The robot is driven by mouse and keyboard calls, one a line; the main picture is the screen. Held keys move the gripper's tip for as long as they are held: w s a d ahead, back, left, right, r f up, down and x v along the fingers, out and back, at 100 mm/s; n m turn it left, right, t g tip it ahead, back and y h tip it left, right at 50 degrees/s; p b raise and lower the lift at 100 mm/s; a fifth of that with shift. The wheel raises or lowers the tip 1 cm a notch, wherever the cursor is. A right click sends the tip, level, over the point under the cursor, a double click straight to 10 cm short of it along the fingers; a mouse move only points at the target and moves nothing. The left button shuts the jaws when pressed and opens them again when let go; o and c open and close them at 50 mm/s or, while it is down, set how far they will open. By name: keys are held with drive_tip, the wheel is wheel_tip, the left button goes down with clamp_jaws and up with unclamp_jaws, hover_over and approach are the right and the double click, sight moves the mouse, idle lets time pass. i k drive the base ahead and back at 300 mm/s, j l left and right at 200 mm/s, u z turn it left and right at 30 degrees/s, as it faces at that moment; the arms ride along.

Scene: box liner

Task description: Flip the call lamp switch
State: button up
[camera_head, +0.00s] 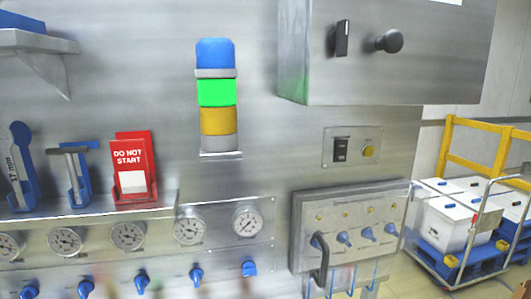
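A small steel plate on the wall panel, right of centre, carries a black rocker switch (340,149) and a round yellow lamp or button (368,152) beside it. I cannot read the label on this plate, nor tell which way the rocker is set. A signal tower (217,92) with blue, green and yellow segments stands on a small bracket to the left; its green segment looks lit. My gripper is not in view.
A steel box with a black selector handle (342,38) and a black knob (390,41) juts out above the switch plate. Below is a raised panel (350,205) with blue valves and a dark handle. Gauges (247,223) and a red "DO NOT START" sign (133,168) are left. A cart (455,268) stands right.

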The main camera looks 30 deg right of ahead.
sight(341, 147)
drive_tip(key=z, duration=1.3)
